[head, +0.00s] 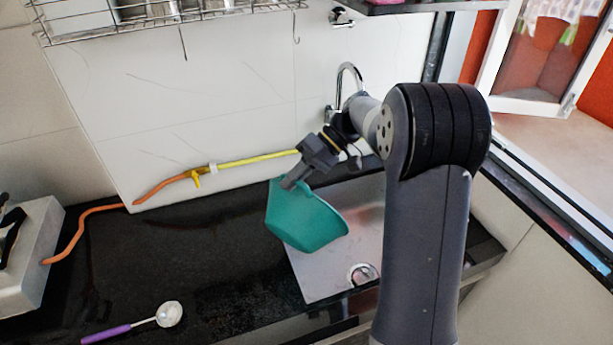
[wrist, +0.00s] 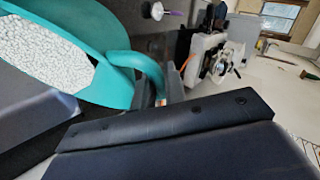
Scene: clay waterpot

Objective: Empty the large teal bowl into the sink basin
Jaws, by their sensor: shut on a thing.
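The large teal bowl (head: 305,220) hangs in the air above the left part of the sink basin (head: 315,278), tilted, with its outer side facing the head camera. My gripper (head: 290,183) is shut on the bowl's upper left edge. In the wrist view the bowl (wrist: 107,30) fills the upper left, and its curved teal handle lies at the gripper's jaws (wrist: 165,92). White grainy contents (wrist: 45,60) lie inside the bowl there. The head view hides the bowl's inside. No grains can be made out in the visible part of the basin.
A chrome faucet (head: 350,78) stands behind the sink, close to my arm. A purple-handled ladle (head: 120,331) with white contents lies at the front left. A stove (head: 30,255) stands far left with an orange hose (head: 85,222). The black counter (head: 190,250) between is mostly clear.

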